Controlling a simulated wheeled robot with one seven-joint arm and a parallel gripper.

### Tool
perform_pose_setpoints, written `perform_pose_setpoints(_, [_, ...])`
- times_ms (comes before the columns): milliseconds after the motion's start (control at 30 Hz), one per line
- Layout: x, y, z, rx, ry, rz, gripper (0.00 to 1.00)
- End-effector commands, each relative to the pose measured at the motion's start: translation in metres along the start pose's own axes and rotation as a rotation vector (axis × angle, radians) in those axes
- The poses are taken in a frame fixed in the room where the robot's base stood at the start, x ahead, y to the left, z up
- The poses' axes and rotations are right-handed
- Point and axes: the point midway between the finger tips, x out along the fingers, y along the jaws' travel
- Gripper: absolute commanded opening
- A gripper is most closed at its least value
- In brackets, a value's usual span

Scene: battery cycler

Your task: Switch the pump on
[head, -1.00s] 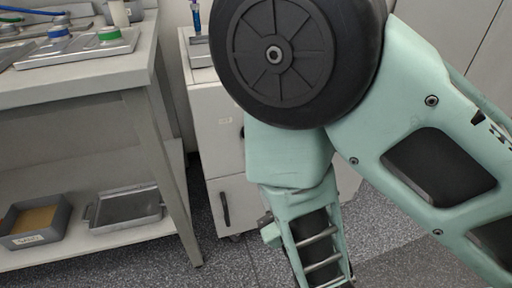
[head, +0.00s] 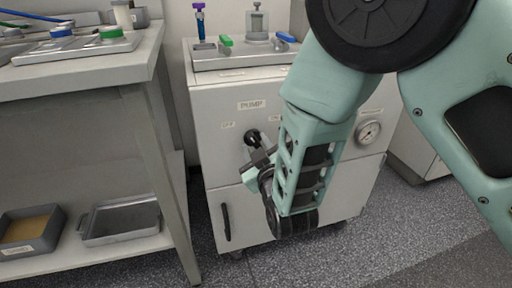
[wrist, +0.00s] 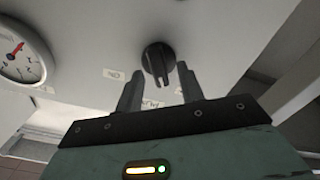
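The pump cabinet (head: 222,165) is a light grey box with a PUMP label on its front. Its black rotary knob (head: 251,138) sits below that label, between small signs, OFF on the left and ON on the right. In the wrist view the knob (wrist: 158,58) is ahead of my gripper (wrist: 160,70), its ridged bar pointing toward the gripper. My gripper is open, its two fingers apart with the knob between or just beyond the tips; I see no contact. In the head view my gripper (head: 260,156) is just below the knob and partly hides it.
A pressure gauge (head: 369,131) is on the cabinet's right side. A tray (head: 215,60) with small fittings lies on top. A black door handle (head: 226,222) is below. A workbench (head: 90,85) stands close on the left.

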Motion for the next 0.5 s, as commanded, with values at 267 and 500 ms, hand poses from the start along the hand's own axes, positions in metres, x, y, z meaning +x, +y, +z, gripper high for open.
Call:
perform_pose_setpoints(267, [0.0099,0.0004,0.0,0.0,0.0,0.0,0.38])
perform_pose_setpoints(500, [0.0096,0.0004,0.0,-0.001,0.0,0.0,0.13])
